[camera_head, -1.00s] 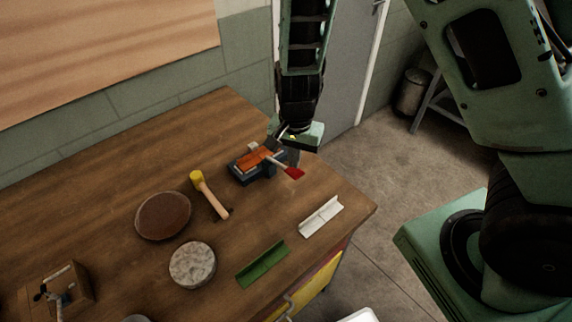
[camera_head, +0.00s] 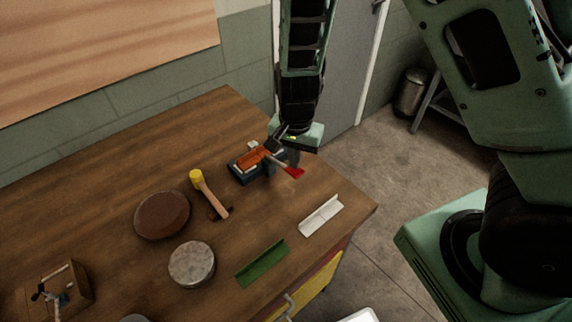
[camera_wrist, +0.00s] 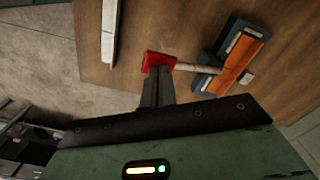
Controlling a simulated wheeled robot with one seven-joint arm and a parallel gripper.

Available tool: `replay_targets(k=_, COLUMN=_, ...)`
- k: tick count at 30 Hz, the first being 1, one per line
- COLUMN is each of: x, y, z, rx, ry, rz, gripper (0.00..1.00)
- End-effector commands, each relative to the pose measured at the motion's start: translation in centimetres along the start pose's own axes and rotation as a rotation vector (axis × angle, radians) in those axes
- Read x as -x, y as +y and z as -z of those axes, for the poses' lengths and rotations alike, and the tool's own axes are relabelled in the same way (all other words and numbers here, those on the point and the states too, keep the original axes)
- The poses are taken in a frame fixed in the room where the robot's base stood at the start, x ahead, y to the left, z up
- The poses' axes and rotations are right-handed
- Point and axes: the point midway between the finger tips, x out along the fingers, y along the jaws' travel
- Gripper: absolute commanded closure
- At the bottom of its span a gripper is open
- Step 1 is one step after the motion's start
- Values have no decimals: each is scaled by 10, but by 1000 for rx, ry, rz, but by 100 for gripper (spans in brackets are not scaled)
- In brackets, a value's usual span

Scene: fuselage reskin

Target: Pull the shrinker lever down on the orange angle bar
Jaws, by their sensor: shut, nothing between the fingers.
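The shrinker (camera_head: 243,175) is a dark blue-grey block on the wooden bench, near its back right corner. The orange angle bar (camera_head: 252,158) lies on it, and it also shows in the wrist view (camera_wrist: 243,63). The lever has a pale shaft (camera_wrist: 198,68) and a red grip (camera_head: 294,172); it reaches out sideways from the shrinker above the bench. My gripper (camera_wrist: 155,80) is shut and empty, its fingertips at the red grip (camera_wrist: 158,62). They overlap it in view; I cannot tell whether they touch it.
A white angle bar (camera_head: 321,215) and a green one (camera_head: 262,264) lie toward the front edge. A yellow-headed mallet (camera_head: 208,192), a brown round pad (camera_head: 162,215) and a grey round block (camera_head: 192,263) lie left.

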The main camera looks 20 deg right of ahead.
Motion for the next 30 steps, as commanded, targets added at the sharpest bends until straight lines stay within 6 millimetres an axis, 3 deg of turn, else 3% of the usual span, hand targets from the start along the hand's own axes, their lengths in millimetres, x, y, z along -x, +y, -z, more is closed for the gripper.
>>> replay_targets(k=30, x=-51, y=-1, z=1, rx=-1, ry=2, rz=1, gripper=100)
